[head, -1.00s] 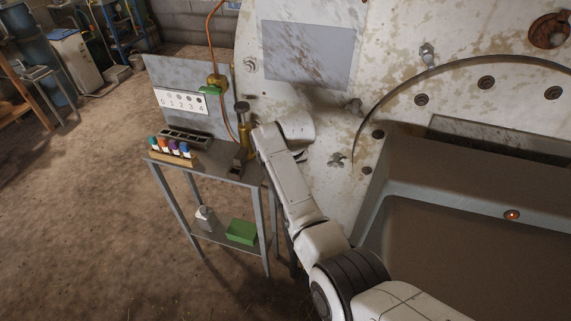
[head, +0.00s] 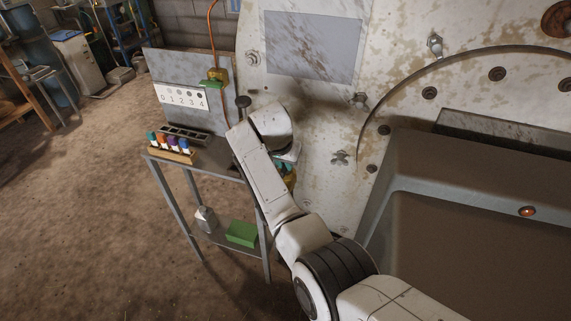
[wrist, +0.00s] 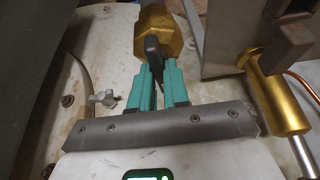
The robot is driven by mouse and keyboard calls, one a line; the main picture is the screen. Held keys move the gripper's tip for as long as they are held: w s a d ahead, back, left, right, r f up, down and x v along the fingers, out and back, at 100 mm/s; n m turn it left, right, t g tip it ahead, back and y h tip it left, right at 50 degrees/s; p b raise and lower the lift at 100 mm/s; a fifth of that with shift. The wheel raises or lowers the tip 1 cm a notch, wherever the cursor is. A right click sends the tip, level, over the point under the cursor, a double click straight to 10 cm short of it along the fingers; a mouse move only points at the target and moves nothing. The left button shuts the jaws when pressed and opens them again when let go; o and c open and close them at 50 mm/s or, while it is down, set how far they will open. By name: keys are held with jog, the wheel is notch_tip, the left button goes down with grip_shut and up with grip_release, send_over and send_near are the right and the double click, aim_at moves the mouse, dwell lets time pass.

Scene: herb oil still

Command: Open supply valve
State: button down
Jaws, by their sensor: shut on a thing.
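A brass valve body (wrist: 158,28) with a dark lever (wrist: 154,50) shows at the top middle of the wrist view; I take it to be the supply valve. My gripper (wrist: 157,75) has teal fingers, which are shut on this lever, one on each side of it. The lever's end between the fingers is partly hidden. In the head view, a bit of brass (head: 289,183) shows just right of my forearm, below my wrist, and my arm hides most of this spot. Another brass valve with a green handle (head: 213,83) sits higher on the copper pipe.
A metal stand (head: 222,172) holds several coloured-cap vials (head: 170,143) in a rack. A brass cylinder with a shiny rod (wrist: 276,105) is close on the gripper's right in the wrist view. The stained white still wall (head: 320,110) is right behind. Open floor lies left.

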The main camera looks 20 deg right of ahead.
jog(key=shift+s+f, duration=0.1)
jog(key=shift+f, duration=0.15)
jog(key=c, duration=1.1)
grip_release()
jog(key=shift+r, duration=0.1)
jog(key=shift+r, duration=0.1)
jog(key=v, duration=1)
jog(key=shift+a+r, duration=0.15)
jog(key=shift+r, duration=0.15)
